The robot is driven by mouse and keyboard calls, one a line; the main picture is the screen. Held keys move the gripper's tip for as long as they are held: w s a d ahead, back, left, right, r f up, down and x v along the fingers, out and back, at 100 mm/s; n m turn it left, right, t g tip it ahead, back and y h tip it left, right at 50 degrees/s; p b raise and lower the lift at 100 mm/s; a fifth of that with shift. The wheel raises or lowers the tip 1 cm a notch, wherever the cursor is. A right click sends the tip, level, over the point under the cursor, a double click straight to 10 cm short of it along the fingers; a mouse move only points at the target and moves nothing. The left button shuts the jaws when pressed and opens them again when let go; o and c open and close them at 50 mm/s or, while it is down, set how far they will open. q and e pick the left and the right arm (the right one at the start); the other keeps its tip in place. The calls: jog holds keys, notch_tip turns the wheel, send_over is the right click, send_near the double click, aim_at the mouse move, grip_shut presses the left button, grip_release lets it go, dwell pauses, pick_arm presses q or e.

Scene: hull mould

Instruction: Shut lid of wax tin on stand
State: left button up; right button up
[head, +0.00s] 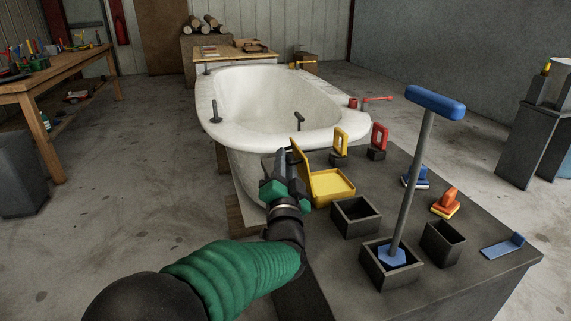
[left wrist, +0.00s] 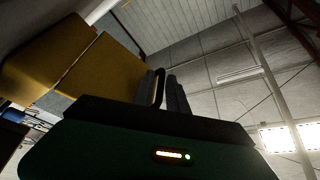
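The wax tin (head: 328,186) is a yellow square box on the dark stand (head: 455,270). Its lid (head: 301,158) stands up, open, along the tin's left edge. My left gripper (head: 281,160) is just left of the raised lid, with its fingers pointing up and away. Yellow panels of the tin and lid (left wrist: 108,70) fill that view's left side. I cannot tell whether the gripper touches the lid. My right gripper is not in view.
Open dark boxes (head: 356,218) stand in front of the tin; one holds a tall blue-handled tool (head: 420,150). Yellow (head: 340,141) and red (head: 379,137) handled pieces stand behind it. A white hull mould (head: 215,100) lies beyond the stand.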

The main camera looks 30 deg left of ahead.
pick_arm(q)
grip_shut()
jog(key=shift+f, duration=0.15)
dwell(1.2)
